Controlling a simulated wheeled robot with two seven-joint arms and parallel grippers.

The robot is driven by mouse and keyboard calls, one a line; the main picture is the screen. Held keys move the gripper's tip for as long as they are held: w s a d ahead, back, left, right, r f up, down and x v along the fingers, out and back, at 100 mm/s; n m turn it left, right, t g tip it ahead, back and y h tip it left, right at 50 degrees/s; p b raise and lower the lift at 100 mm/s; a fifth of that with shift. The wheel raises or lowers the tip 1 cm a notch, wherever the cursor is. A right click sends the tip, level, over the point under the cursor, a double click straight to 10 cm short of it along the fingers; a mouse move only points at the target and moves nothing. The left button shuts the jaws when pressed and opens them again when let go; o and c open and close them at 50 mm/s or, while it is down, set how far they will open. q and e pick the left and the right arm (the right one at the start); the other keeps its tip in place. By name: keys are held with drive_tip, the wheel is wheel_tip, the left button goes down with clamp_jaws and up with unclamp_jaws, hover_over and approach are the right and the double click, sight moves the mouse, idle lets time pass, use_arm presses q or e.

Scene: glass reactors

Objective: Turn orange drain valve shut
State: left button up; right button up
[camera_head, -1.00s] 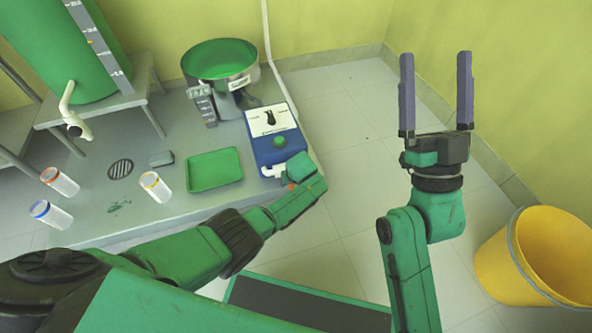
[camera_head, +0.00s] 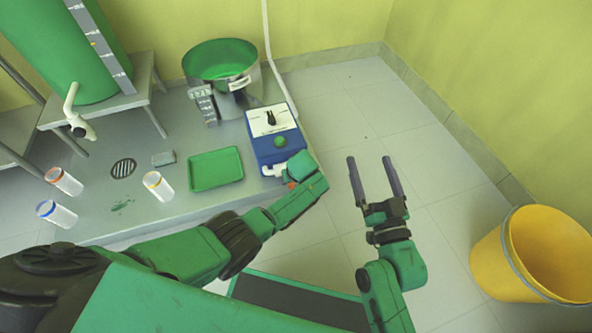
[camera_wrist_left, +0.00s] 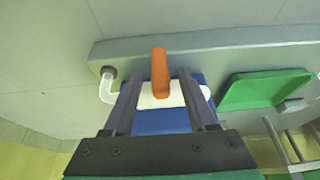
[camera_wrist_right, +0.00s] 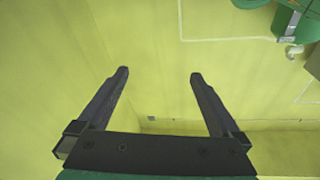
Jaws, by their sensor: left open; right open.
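The orange drain valve handle (camera_wrist_left: 160,73) shows in the left wrist view, on a white pipe at the front of the blue control box. In the head view only a small orange bit (camera_head: 291,185) of it shows beside my left arm. My left gripper (camera_wrist_left: 158,85) is open, with its two fingers on either side of the handle; I see gaps, and cannot tell the depth. In the head view the left fingers are hidden behind the wrist. My right gripper (camera_head: 372,160) is open and empty above the floor, right of the box; it also shows in the right wrist view (camera_wrist_right: 157,75).
The blue box (camera_head: 276,150) stands on a grey platform (camera_head: 110,215) with a green tray (camera_head: 241,167), a steel pot (camera_head: 222,66) and capped jars (camera_head: 158,186). A yellow bucket (camera_head: 490,262) stands at the right. The floor between is clear.

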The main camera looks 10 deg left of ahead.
drive_tip(key=s+f+g+h+p, duration=0.1)
drive_tip(key=s+f+g, duration=0.2)
drive_tip(key=s+f, duration=0.35)
drive_tip(key=s+f+g+p, duration=0.1)
drive_tip(key=s+f+g, duration=0.25)
drive_tip(key=f, duration=0.55)
use_arm(q)
drive_tip(key=p+v, duration=0.6)
drive_tip(key=v, duration=0.4)
drive_tip(key=shift+r, duration=0.35)
use_arm(e)
wheel_tip(320, 180, up, 6)
drive_tip(key=s, duration=0.1)
drive_tip(key=shift+a+r+g, duration=0.25)
drive_tip(key=shift+a+g, duration=0.15)
drive_tip(key=shift+g, duration=0.05)
